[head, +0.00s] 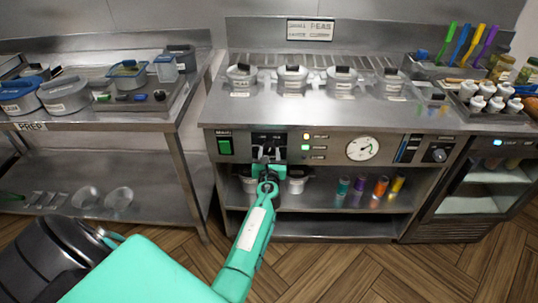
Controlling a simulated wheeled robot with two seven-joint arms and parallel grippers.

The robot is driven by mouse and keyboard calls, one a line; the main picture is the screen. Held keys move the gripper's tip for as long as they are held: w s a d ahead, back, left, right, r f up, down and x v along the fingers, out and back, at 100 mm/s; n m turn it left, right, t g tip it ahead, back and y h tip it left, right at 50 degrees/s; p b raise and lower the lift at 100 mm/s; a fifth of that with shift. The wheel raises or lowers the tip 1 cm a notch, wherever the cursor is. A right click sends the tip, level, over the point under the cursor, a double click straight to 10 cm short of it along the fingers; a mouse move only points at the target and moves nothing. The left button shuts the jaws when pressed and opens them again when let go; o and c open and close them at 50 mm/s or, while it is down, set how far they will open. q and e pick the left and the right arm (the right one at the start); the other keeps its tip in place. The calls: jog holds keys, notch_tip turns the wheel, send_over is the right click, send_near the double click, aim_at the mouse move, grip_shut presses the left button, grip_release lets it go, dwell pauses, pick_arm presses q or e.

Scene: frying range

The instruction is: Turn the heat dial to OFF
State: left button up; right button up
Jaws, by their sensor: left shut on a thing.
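A round black dial (439,155) sits on the right part of the steel front panel; its markings are too small to read. My left gripper (267,160) is at the panel's left-middle part, well left of that dial. It is shut on a small dark control at a black plate (267,138) with small pale labels. The jaws largely hide this control, so its kind and setting cannot be told. My right gripper is not in view.
The panel also has a green switch (225,146), small indicator lights (306,148) and a round gauge (363,149). Lidded pots (292,80) stand on the counter above. Bottles (381,187) stand on the shelf below. A steel table (150,119) is at left.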

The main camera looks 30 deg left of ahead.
pick_arm(q)
jog(key=shift+f+n, duration=0.1)
jog(key=shift+n, duration=0.8)
jog(key=n+b, duration=0.3)
jog(key=n, duration=0.5)
jog(key=shift+d+b, duration=0.1)
jog(key=shift+b, duration=0.3)
jog(key=n+b, duration=0.3)
jog(key=n, duration=0.4)
jog(key=shift+n+h, duration=0.4)
jog(key=shift+n+b, duration=0.5)
jog(key=shift+n, duration=0.7)
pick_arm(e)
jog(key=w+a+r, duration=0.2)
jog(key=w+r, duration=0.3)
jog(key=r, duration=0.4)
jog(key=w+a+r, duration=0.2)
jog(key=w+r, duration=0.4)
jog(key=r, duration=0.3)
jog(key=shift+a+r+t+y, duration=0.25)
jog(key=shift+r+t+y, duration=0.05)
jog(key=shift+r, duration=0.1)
pick_arm(q)
jog(key=o, duration=1)
jog(key=shift+r, duration=0.2)
jog(key=shift+c, duration=0.2)
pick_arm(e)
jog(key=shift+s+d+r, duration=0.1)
